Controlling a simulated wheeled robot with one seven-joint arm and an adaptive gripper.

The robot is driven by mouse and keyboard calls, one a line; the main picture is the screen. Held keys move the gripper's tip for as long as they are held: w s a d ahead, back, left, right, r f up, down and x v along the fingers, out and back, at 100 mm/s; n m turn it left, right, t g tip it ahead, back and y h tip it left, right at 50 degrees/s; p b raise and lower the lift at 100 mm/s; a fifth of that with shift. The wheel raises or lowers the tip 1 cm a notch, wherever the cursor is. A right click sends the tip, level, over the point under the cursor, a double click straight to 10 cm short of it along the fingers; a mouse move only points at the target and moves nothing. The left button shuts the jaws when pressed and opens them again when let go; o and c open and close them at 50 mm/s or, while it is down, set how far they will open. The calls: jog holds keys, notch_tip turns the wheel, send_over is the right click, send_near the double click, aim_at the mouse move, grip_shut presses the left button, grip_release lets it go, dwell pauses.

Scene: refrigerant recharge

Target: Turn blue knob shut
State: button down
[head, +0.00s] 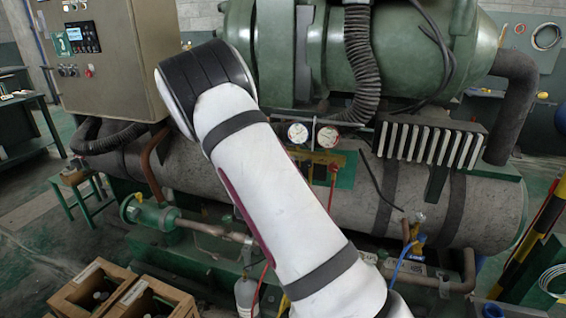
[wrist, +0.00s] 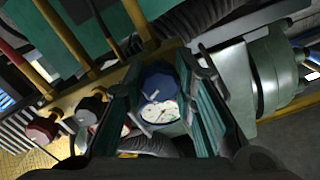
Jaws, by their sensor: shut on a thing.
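In the wrist view, the blue knob (wrist: 157,77) sits between the two teal-lined fingers of my gripper (wrist: 163,76). The fingers are shut on it, one at each side. A round white gauge face (wrist: 160,111) shows just below the knob, also between the fingers. In the head view, my white arm reaches across the middle and hides my gripper and the blue knob. Two dial gauges, one left (head: 298,133) and one right (head: 328,137), show just right of my arm.
A red knob (wrist: 42,128) and a dark knob (wrist: 91,105) stand left of my gripper along the yellow manifold. A green motor housing (wrist: 280,75) lies to the right.

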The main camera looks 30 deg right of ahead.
jog(key=m+b, duration=0.2)
jog(key=m, duration=0.2)
jog(key=shift+f+m, duration=0.1)
jog(key=shift+m, duration=0.3)
dwell(0.4)
jog(key=c, duration=1.3)
grip_release()
jog(key=v, duration=1.2)
